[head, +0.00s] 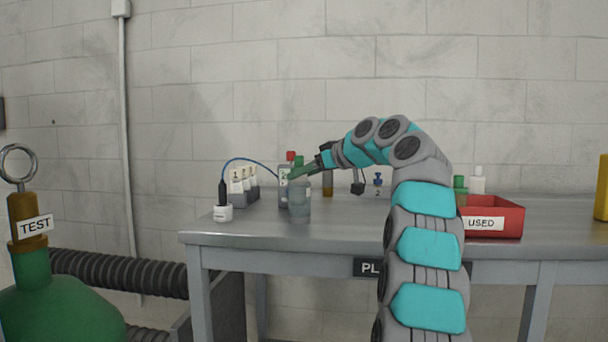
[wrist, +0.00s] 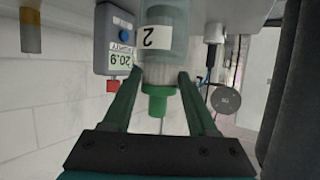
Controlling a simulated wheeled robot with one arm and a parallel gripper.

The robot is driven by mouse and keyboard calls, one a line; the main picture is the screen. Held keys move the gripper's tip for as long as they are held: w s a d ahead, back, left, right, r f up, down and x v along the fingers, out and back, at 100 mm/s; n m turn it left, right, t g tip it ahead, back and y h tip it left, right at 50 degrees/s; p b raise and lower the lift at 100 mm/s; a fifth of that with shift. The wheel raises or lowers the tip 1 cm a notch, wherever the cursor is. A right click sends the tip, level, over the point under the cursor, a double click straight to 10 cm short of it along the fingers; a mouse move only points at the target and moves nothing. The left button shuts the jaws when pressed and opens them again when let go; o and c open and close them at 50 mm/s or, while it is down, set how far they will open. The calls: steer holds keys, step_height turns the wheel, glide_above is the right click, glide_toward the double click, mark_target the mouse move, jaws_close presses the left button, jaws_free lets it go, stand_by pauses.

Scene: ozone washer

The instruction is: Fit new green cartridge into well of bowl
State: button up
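The clear bowl (head: 299,208) stands on the bench left of centre. Its label 2 shows upside down in the wrist view (wrist: 158,37). The green cartridge (wrist: 158,99), with a pale ribbed body and a green knobbed end, is in line with the bowl at its open end. Its green end also shows in the head view (head: 299,160). My gripper (head: 302,172) has its green fingers on both sides of the ribbed body and appears shut on it. How deep the cartridge sits in the bowl is hidden.
A gas meter (wrist: 119,58) reading 20.9 stands close behind the bowl. A white cap (head: 222,212) and numbered bottles (head: 238,186) are to the left. A red USED bin (head: 505,222) stands at the right. The bench front (head: 340,226) is clear.

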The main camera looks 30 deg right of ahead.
steer(key=o, duration=0.3)
steer(key=shift+o, duration=0.2)
steer(key=shift+r+p, duration=0.45)
steer(key=shift+p, duration=0.05)
steer(key=v, duration=1.2)
steer(key=shift+r+p, duration=0.2)
steer(key=shift+p, duration=0.1)
